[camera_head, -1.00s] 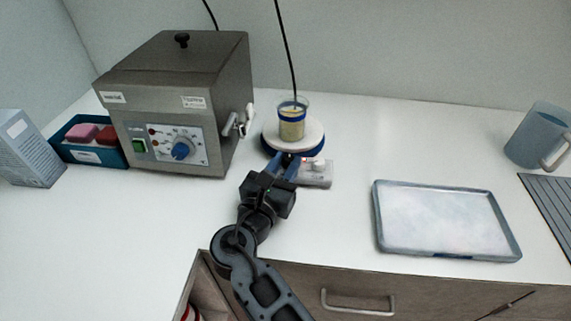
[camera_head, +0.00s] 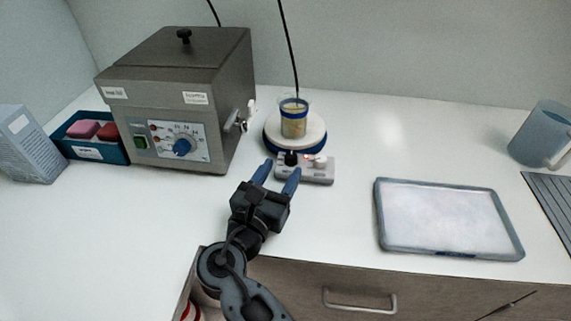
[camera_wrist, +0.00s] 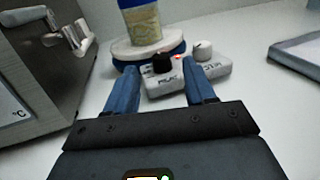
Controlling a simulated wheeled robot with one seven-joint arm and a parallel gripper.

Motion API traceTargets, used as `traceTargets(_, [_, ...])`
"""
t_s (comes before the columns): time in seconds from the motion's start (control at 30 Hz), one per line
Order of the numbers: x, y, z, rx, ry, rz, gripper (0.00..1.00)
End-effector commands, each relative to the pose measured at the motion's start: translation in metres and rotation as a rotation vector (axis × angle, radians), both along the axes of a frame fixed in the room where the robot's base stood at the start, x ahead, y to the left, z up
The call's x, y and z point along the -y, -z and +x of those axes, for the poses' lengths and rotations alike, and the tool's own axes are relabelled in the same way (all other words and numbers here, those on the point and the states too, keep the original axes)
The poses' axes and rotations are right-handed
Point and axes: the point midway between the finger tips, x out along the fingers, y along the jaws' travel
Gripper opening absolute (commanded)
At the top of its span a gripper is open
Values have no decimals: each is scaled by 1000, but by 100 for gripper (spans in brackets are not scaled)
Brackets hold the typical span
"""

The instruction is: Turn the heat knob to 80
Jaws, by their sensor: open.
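A small pale control box (camera_head: 318,177) sits in front of the round heating plate (camera_head: 272,137). It carries a black knob (camera_head: 291,158) and a white knob (camera_head: 320,162); a red light glows between them. The knobs also show in the wrist view, black (camera_wrist: 161,62) and white (camera_wrist: 202,50). Lettering below them is blurred; the white one's seems to read STIR. My gripper (camera_head: 278,174) is open and empty, its blue fingers (camera_wrist: 158,84) short of the black knob, one to each side in the wrist view. The knob's setting is unreadable.
A steel bath (camera_head: 180,95) with a blue dial knob (camera_head: 182,147) and a tap stands left. A beaker (camera_head: 294,120) with yellowish content stands on the plate, with a thin dark rod or cable above it. A shallow tray (camera_head: 450,220) lies right; the counter between is clear.

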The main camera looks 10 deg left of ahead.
Motion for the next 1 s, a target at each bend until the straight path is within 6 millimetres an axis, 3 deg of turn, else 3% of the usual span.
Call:
traceTargets(0.1, [-5, 1, -19, -1, -1, 0, 54])
traceTargets(0.3, [-11, 0, -36, 0, 1, 0, 54])
traceTargets(1.0, [-12, 0, -39, 0, 1, 0, 54])
